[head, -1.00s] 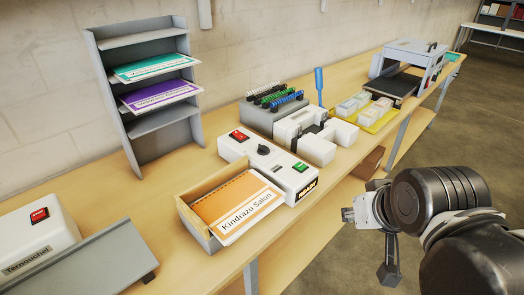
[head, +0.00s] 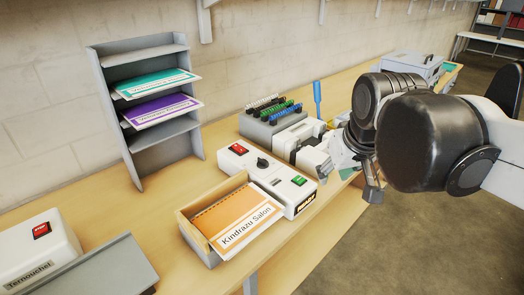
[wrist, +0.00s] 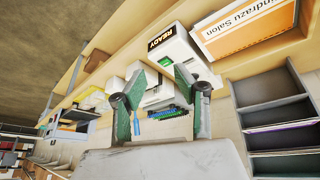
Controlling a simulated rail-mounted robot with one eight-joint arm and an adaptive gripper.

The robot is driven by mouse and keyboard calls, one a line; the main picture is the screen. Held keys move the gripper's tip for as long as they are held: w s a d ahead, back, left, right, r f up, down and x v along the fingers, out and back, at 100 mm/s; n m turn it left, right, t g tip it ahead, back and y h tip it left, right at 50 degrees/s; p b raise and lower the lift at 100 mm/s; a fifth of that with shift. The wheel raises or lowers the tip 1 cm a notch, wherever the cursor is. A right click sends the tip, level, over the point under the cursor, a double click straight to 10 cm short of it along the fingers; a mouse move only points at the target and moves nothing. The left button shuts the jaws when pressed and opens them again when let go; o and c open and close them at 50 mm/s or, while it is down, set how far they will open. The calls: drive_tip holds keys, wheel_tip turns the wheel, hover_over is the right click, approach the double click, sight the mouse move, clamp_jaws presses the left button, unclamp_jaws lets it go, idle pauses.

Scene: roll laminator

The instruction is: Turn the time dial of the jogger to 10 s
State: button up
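The jogger (head: 287,188) is a white box with a red switch, a green button and a READY display on its front. Its black time dial (head: 262,162) sits on top between the switch and the button. The dial's setting is too small to read. The jogger also shows in the wrist view (wrist: 176,50), with READY at its end; the dial is not discernible there. My gripper (head: 326,164) is to the right of the jogger in the head view, apart from the dial. The wrist view shows its two fingers (wrist: 163,75) apart, with nothing held between them.
An open tray (head: 183,216) with orange Kindrazu Salon sheets adjoins the jogger. Behind stand a white machine (head: 290,140) and a grey rack of coils (head: 262,131). A grey shelf unit (head: 139,170) stands at left, the Ternouchel machine (head: 40,243) at front left. Bare bench lies between them.

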drive_tip(key=w+a+r+n+g+p, duration=0.2)
drive_tip(key=w+a+r, duration=0.1)
drive_tip(key=w, duration=0.6)
drive_tip(key=n+g+p, duration=0.3)
drive_tip(key=n+p, duration=0.1)
hover_over(263, 159)
wheel_tip(263, 159, down, 6)
wheel_tip(263, 159, down, 14)
drive_tip(key=shift+r+p, duration=0.25)
drive_tip(key=shift+p, duration=0.45)
drive_tip(key=shift+c, duration=0.3)
clamp_jaws()
